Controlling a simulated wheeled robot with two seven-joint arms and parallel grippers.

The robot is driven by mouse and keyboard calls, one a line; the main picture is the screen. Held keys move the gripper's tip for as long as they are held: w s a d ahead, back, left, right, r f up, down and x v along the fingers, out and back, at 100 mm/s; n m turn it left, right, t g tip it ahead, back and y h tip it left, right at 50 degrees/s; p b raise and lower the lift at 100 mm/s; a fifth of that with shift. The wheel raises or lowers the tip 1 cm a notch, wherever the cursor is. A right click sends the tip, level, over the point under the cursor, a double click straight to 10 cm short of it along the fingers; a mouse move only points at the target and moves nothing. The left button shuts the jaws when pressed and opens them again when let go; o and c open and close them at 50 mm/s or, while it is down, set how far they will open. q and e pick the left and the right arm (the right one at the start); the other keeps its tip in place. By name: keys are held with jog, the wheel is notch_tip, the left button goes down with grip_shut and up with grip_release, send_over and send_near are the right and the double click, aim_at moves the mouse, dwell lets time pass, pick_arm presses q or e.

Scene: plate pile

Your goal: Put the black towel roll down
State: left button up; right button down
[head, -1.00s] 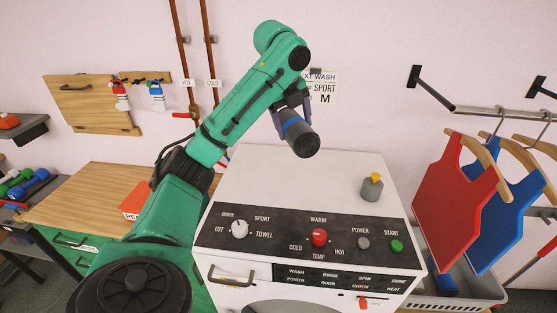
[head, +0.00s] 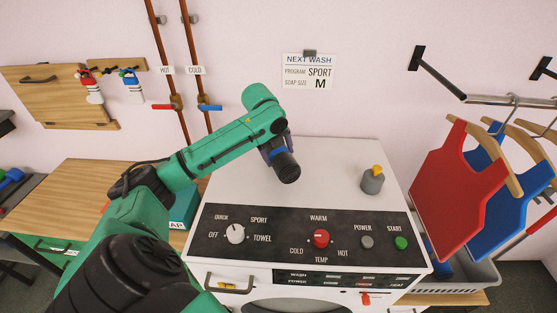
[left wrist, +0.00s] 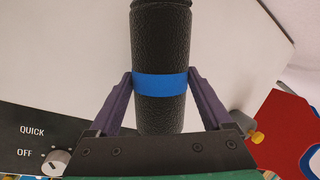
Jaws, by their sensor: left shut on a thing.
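The black towel roll (head: 289,170) with a blue band is in my left gripper (head: 277,152), above the white top of the washing machine (head: 325,160). In the left wrist view the roll (left wrist: 161,45) lies lengthwise between the two fingers of the gripper (left wrist: 161,84), which press on its sides at the blue band. I cannot tell whether the roll touches the machine's top. My right gripper is not in view.
The control panel (head: 300,236) runs along the front. Red and blue shirts (head: 455,180) hang at the right. The middle and back of the top are clear.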

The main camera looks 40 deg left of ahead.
pick_arm(q)
jog(key=f, duration=0.2)
jog(key=shift+s+d+f+p, duration=0.15)
jog(key=shift+d+f+p, duration=0.15)
jog(key=shift+d+p, duration=0.1)
jog(key=shift+f, duration=0.15)
jog(key=o, duration=1.3)
jog(key=shift+f, duration=0.1)
jog(key=shift+a, duration=0.2)
jog(key=shift+r+b, duration=0.3)
jog(key=shift+b, duration=0.05)
jog(key=b+v, duration=0.1)
jog(key=v, duration=0.4)
jog(key=b+v, duration=0.2)
jog(key=v, duration=0.4)
jog(key=shift+s+d+r, duration=0.15)
jog(key=shift+d+r, duration=0.05)
jog(key=shift+r, duration=0.05)
jog(key=shift+f, duration=0.1)
